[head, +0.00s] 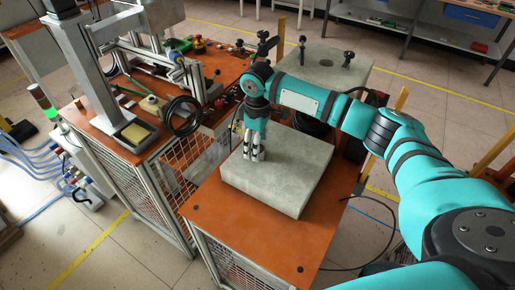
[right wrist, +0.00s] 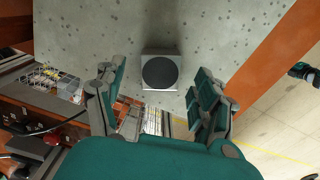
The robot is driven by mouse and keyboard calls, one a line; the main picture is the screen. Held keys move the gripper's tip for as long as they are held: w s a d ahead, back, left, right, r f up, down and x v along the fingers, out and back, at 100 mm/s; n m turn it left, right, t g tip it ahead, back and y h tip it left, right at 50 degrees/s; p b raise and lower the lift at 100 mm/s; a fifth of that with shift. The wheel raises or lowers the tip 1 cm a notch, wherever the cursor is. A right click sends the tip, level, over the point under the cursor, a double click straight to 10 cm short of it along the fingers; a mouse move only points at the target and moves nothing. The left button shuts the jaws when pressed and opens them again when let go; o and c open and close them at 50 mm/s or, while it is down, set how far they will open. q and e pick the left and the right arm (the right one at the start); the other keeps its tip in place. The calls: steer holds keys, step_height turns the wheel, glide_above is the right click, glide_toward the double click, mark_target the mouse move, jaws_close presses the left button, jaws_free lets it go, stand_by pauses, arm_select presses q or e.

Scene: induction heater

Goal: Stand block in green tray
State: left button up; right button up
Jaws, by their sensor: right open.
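A small light grey block (right wrist: 161,73) with a dark round face sits on the speckled grey slab (right wrist: 110,25) in the right wrist view. My right gripper (right wrist: 157,88) is open, with one finger left and one finger right of the block. The fingers appear apart from it. In the head view my right gripper (head: 254,154) points down at the left part of the slab (head: 285,175); I cannot make out the block there. A small green tray-like thing (head: 180,45) shows at the back of the left bench, partly hidden by equipment. My left gripper is out of view.
The slab lies on an orange-topped table (head: 222,222). Left of it stands a bench with a tall grey column (head: 90,70), a black ring (head: 182,116) and other equipment. Another grey slab (head: 330,75) with black knobs stands behind. The near slab is largely clear.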

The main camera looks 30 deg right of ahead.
steer(key=shift+f, duration=0.9)
steer(key=c, duration=1)
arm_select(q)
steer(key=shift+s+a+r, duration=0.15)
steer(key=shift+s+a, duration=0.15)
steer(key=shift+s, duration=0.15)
arm_select(e)
jaws_close()
